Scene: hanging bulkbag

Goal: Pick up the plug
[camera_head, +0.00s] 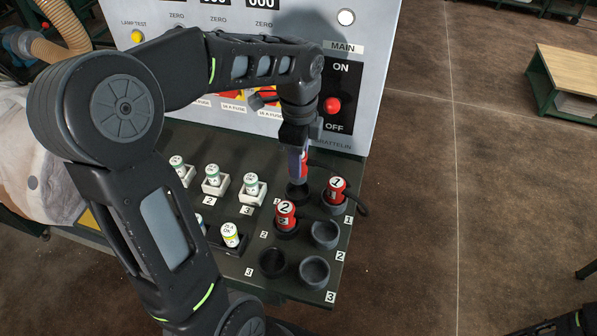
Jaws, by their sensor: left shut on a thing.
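My left gripper (298,158) points down over the far end of the socket rows. It is shut on a red plug (304,166), which is mostly hidden by the fingers. This plug is above or at a dark socket (297,194); I cannot tell whether it touches it. A red plug marked 1 (337,188) sits in the far grey socket on the right, with a black cable beside it. A red plug marked 2 (286,212) sits in a dark socket in the middle row. My right gripper is not in view.
Grey sockets (324,234) and a dark socket (272,263) stand empty at the near side. Several fuses (251,185) stand in holders to the left. A control panel with a red main switch (333,105) rises behind. Open floor lies to the right, with a wooden-topped table (570,72).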

